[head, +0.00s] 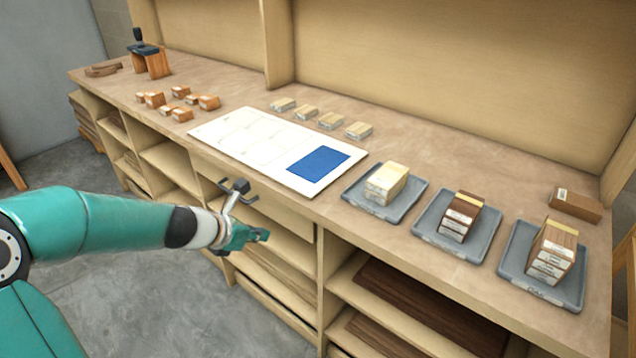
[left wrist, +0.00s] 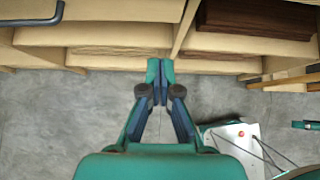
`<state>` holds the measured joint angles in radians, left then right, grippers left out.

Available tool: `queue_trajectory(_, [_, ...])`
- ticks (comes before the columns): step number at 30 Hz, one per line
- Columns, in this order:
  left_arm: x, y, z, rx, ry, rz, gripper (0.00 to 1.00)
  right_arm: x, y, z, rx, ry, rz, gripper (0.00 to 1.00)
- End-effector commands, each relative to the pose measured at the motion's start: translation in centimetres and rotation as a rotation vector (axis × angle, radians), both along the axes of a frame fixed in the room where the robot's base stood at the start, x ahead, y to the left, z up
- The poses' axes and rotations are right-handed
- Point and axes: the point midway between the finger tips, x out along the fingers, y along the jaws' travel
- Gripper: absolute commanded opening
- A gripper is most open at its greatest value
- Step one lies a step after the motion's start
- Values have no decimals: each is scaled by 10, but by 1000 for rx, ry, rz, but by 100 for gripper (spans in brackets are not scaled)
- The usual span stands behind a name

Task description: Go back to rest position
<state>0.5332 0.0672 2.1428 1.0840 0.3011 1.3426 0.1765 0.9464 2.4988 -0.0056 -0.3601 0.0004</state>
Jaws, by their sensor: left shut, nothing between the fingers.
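My left arm comes in from the left in the head view. Its teal gripper (head: 262,235) hangs in front of the bench's shelves, below the worktop edge. The left wrist view shows the same gripper (left wrist: 160,65) with its fingertips together and nothing between them, over the grey floor and facing the shelves. It appears apart from the bench. My right gripper does not show in either view.
The worktop (head: 430,140) holds a white sheet with a blue rectangle (head: 318,163), small wood blocks (head: 180,100) and three grey trays (head: 455,228) of stacked pieces. Dark boards (head: 430,305) lie on the shelves below. Grey floor (head: 150,285) is open in front.

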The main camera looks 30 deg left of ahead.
Motion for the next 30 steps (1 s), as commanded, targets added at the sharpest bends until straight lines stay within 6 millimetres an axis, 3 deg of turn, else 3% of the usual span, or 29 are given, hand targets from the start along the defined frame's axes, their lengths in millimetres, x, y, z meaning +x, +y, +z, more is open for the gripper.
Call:
queue_trajectory(4, [1, -3, 5, 0, -2, -8, 0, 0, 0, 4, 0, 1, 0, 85])
queue_trajectory(8, [9, -31, -5, -34, 40, -68, 0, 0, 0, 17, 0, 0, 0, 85])
queue_trajectory(11, [8, -71, -33, -79, 124, -158, 0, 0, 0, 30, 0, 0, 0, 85])
queue_trajectory(14, [-11, -122, -74, -83, 249, -312, 0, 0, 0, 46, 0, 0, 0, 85])
queue_trajectory(17, [-50, -170, -119, 10, 364, -577, 0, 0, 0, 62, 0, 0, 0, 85])
queue_trajectory(20, [-103, -209, -160, 169, 417, -961, 0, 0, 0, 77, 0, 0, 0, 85])
queue_trajectory(24, [-180, -246, -201, 455, 267, -1672, 0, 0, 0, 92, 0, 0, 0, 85])
queue_trajectory(27, [-199, -256, -216, 653, 23, -2047, 0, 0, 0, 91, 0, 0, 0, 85])
queue_trajectory(30, [-192, -258, -217, 853, -209, -2255, 0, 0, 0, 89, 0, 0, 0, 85])
